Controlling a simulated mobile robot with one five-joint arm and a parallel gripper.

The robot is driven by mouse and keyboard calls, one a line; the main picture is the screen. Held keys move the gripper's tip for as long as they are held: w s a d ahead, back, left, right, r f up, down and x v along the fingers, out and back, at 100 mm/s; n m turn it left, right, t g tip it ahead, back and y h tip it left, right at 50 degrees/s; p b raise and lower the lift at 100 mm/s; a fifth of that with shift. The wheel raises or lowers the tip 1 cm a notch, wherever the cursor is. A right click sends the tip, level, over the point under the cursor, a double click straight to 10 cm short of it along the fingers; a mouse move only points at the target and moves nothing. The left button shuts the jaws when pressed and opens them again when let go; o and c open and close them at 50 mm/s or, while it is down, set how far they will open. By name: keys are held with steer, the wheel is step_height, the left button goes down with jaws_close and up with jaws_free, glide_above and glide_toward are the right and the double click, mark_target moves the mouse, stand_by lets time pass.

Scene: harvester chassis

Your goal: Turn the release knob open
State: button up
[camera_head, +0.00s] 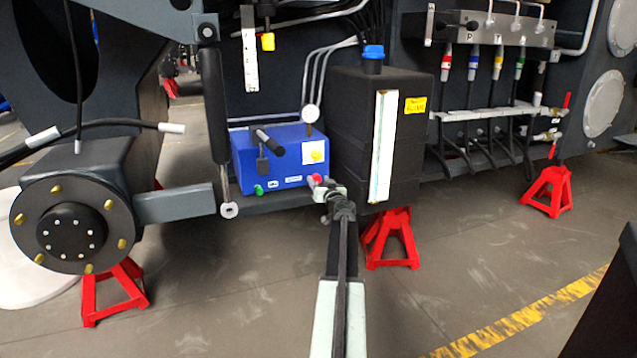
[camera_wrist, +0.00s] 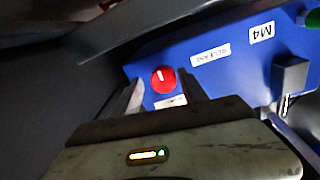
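The release knob is a red round knob (camera_head: 316,179) with a white line, low on the right part of the front of a blue box (camera_head: 243,160). In the wrist view the knob (camera_wrist: 163,80) shows between my two fingers, its white line near upright in the picture. My gripper (camera_head: 328,188) is at the knob in the head view. In the wrist view my gripper (camera_wrist: 161,84) is open, with blue face showing between each finger and the knob. I cannot tell whether the fingertips reach around it.
A black tank (camera_head: 345,125) with a blue cap stands close right of the box. A black lever (camera_head: 268,142) and a green button (camera_head: 258,189) are on the box's face. A hydraulic cylinder (camera_head: 214,110) hangs at left. Red stands (camera_head: 390,240) hold the chassis. Floor in front is clear.

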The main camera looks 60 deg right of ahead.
steer(key=shift+w+a, duration=0.1)
steer(key=shift+w, duration=0.05)
steer(key=shift+s+a, duration=0.25)
steer(key=v, duration=0.7)
steer(key=shift+s, duration=0.2)
